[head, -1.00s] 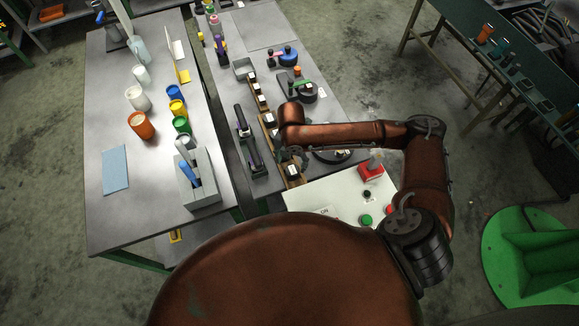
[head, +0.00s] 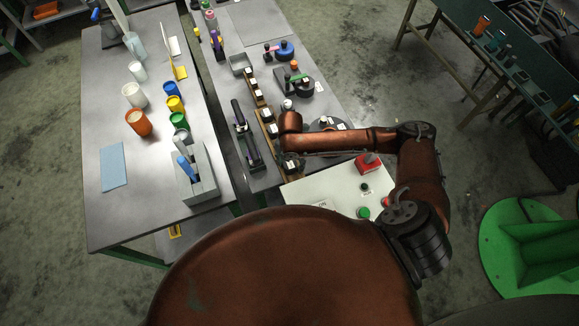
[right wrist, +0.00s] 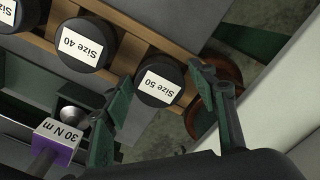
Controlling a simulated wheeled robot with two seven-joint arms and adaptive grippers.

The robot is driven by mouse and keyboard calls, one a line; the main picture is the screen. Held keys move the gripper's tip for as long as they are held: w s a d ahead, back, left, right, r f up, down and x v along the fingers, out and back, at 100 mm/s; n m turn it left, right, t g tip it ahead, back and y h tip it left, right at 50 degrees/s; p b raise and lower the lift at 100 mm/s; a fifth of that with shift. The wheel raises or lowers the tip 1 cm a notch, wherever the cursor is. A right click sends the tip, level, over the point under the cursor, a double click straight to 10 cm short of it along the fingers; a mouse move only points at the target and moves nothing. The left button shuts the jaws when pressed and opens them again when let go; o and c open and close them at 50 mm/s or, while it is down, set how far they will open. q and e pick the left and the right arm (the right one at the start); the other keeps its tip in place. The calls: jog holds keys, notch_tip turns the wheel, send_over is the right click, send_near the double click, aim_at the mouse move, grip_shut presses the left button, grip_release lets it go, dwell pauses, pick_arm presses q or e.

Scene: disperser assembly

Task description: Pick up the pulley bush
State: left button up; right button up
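In the right wrist view, several round black pieces with white size labels, which look like pulley bushes, sit in a wooden rack (right wrist: 128,52). The "Size 50" bush (right wrist: 158,88) lies between the spread fingers of my right gripper (right wrist: 160,76), with gaps on both sides. The "Size 40" bush (right wrist: 85,45) is to its left, and another labelled piece (right wrist: 8,14) is cut off at the corner. My left gripper is not in view.
A torque tool (head: 243,132) lies left of the rack; its purple "30 N m" part (right wrist: 55,145) shows in the wrist view. A white panel with a red button (head: 368,162) is at the near right. A dark disc (head: 327,123) lies beyond my forearm.

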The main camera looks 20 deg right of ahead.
grip_shut()
dwell(0.4)
jog(key=shift+w+r, duration=0.1)
jog(key=shift+r, duration=0.1)
